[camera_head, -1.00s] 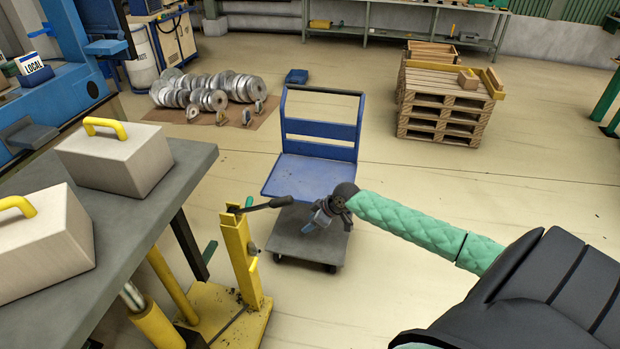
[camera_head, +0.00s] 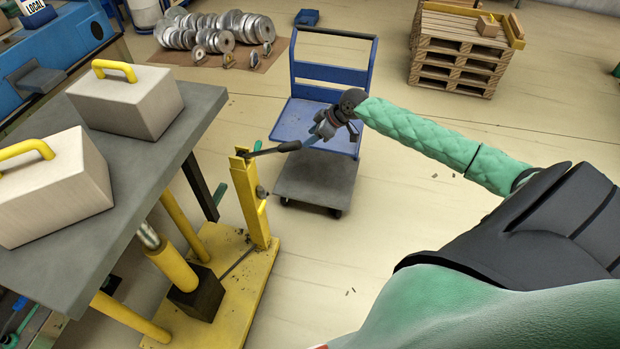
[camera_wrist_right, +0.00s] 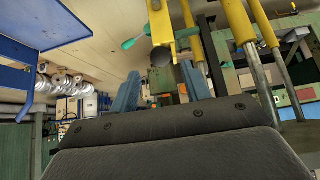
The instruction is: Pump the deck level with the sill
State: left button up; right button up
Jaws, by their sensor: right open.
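The deck (camera_head: 150,185) is a dark grey tabletop at the left, carrying two pale boxes (camera_head: 125,100) with yellow handles. Beside it stands a yellow pump post (camera_head: 252,200) on a yellow base (camera_head: 235,290). A dark pump lever (camera_head: 275,150) sticks out from its top to the right, tilted slightly up. My right gripper (camera_head: 314,138) is open at the lever's free end. In the right wrist view, the round lever end (camera_wrist_right: 161,57) shows ahead of and between the spread fingers (camera_wrist_right: 160,88). I cannot tell whether they touch. I cannot pick out the sill for certain. My left gripper is not in view.
A blue cart (camera_head: 315,190) stands just behind the right gripper. A blue machine (camera_head: 60,55) stands beyond the deck at the left. Pallets (camera_head: 462,55) are at the back right, and metal discs (camera_head: 215,32) lie on a mat at the back.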

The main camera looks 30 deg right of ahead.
aim_at(300, 144)
jog(key=shift+b+x, duration=1.2)
jog(key=shift+x, duration=1.1)
jog(key=shift+w+f, duration=0.1)
jog(key=shift+f, duration=0.2)
jog(key=shift+a, duration=0.1)
jog(key=shift+w+a+f, duration=0.1)
jog(key=shift+w, duration=0.05)
jog(key=shift+f, duration=0.15)
